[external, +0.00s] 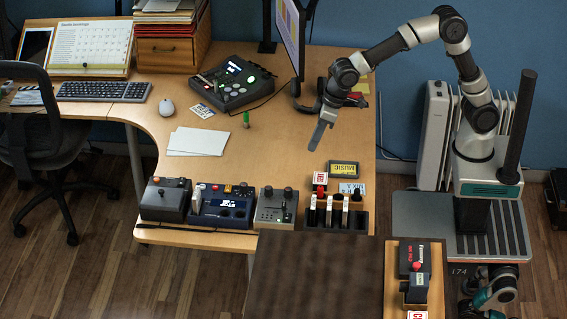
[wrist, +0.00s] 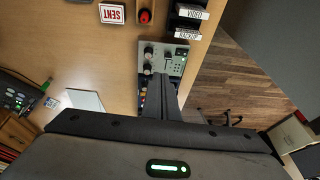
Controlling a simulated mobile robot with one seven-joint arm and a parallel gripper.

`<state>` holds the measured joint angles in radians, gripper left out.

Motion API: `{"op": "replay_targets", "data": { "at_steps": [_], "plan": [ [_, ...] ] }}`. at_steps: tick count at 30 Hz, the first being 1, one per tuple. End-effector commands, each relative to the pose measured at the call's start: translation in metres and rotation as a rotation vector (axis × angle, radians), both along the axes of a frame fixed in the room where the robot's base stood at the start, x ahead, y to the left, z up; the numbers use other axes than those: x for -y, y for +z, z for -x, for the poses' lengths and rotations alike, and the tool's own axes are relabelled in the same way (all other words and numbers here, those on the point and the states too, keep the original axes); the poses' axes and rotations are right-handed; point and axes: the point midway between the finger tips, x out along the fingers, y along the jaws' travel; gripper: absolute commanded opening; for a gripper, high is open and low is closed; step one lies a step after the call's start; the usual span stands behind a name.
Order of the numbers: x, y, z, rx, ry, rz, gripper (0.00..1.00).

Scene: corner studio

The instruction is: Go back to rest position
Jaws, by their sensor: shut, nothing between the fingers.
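My gripper (external: 319,136) hangs above the right part of the wooden desk (external: 290,150), to the left of my base, with its fingers pointing down and a little left. In the wrist view my gripper (wrist: 158,82) has its fingers together, with nothing between them. The arm reaches over from my base at the right, bent at its elbow. The fingers are apart from the black slotted holder (external: 337,219), which stands at the desk's front edge.
Several control boxes, among them a grey one (external: 275,207), line the front edge. A monitor (external: 291,35) stands close to my wrist. A MUSIC sign (external: 343,169) lies behind the holder. A dark surface (external: 315,275) and a small side table (external: 397,298) are in front.

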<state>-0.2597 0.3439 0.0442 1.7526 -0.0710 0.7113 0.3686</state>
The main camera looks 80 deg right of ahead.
Motion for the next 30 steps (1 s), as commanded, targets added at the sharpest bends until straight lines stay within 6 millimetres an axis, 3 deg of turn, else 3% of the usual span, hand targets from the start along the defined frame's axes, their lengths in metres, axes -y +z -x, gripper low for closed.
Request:
{"op": "replay_targets", "data": {
  "at_steps": [1, 6, 10, 15, 26, 27, 30],
  "plan": [
    [0.020, 0.026, 0.017, 0.023, -0.006, 0.003, 0.00],
    [0.074, 0.081, 0.089, 0.065, -0.004, 0.024, 0.00],
    [0.108, 0.103, 0.149, 0.097, -0.003, 0.041, 0.00],
    [0.133, 0.109, 0.209, 0.125, -0.001, 0.055, 0.00],
    [0.156, 0.094, 0.290, 0.168, 0.003, 0.076, 0.00],
    [0.156, 0.114, 0.288, 0.165, 0.006, 0.077, 0.00],
    [0.156, 0.135, 0.287, 0.162, 0.006, 0.076, 0.00]
  ]
}}
